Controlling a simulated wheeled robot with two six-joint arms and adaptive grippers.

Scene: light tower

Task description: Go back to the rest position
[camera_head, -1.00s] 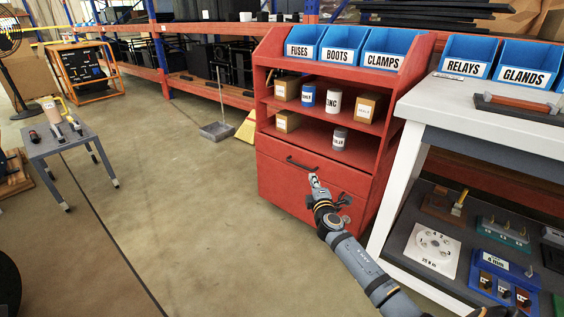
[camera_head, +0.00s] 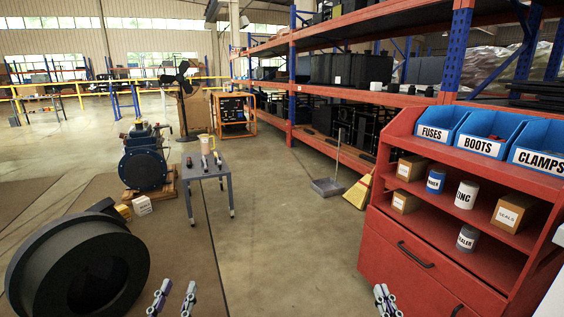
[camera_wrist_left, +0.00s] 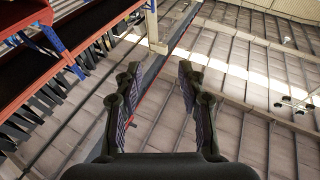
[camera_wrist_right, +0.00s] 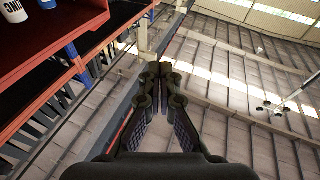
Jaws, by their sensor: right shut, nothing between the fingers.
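My left gripper (camera_head: 174,294) shows at the bottom edge of the head view, its fingers pointing up and spread apart. In the left wrist view the gripper (camera_wrist_left: 158,74) is open and empty, with the ceiling behind it. My right gripper (camera_head: 384,299) is at the bottom edge of the head view, in front of the red cabinet (camera_head: 400,262) and apart from it. In the right wrist view the gripper (camera_wrist_right: 160,76) has its fingertips together with nothing between them. The rest of both arms is out of the head view.
The cabinet holds blue bins, cans and boxes; its drawer handle (camera_head: 416,255) faces me, drawer shut. A large black ring (camera_head: 128,262) lies at left. A small grey table (camera_head: 206,170) stands ahead. A dustpan (camera_head: 327,187) and broom (camera_head: 357,193) stand near the shelving. The floor between is clear.

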